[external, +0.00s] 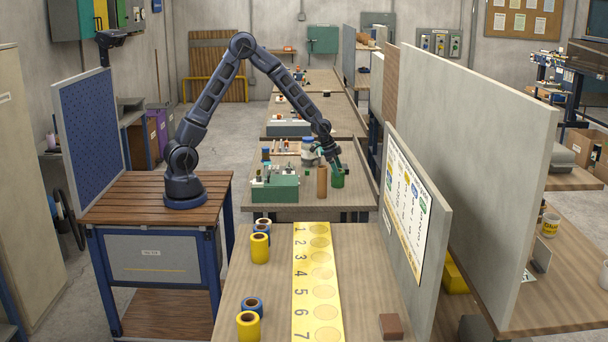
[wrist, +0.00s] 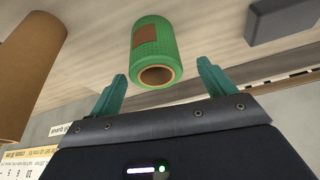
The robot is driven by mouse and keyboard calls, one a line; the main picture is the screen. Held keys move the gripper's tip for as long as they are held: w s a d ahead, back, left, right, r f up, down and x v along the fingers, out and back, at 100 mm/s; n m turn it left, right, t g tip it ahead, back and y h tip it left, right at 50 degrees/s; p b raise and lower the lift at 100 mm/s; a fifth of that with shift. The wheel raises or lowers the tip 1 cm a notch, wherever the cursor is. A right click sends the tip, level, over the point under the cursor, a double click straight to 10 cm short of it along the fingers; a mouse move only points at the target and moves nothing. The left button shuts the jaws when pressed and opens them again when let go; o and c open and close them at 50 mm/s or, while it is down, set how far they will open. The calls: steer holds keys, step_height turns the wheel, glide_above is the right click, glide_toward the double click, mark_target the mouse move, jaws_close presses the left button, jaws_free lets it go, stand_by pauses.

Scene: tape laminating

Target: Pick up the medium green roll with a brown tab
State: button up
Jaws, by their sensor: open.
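The green roll (wrist: 165,45) has a brown tab (wrist: 146,34) on its side and a tan core showing at its near end. It also shows in the external view (external: 338,179), on the bench beyond the numbered strip. My gripper (wrist: 161,70) is open, with one teal finger to each side of the roll's near end in the wrist view. The roll appears beyond the fingertips, and I cannot tell how far it reaches between them. In the external view my gripper is just above the green roll, and its fingers are too small to make out.
A tall brown roll (external: 321,182) stands close left of the green one; it also shows in the wrist view (wrist: 28,65). A green box-like fixture (external: 275,189) sits further left. The nearer table holds several yellow and blue rolls and a numbered yellow strip (external: 301,285). A grey partition (external: 438,250) stands right.

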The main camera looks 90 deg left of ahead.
steer(key=f, duration=0.3)
steer(key=shift+w+d+f, duration=0.25)
steer(key=shift+w+d, duration=0.05)
steer(key=shift+w+f, duration=0.25)
steer(key=shift+f, duration=0.2)
steer(key=c, duration=1.1)
steer(key=shift+r, duration=0.15)
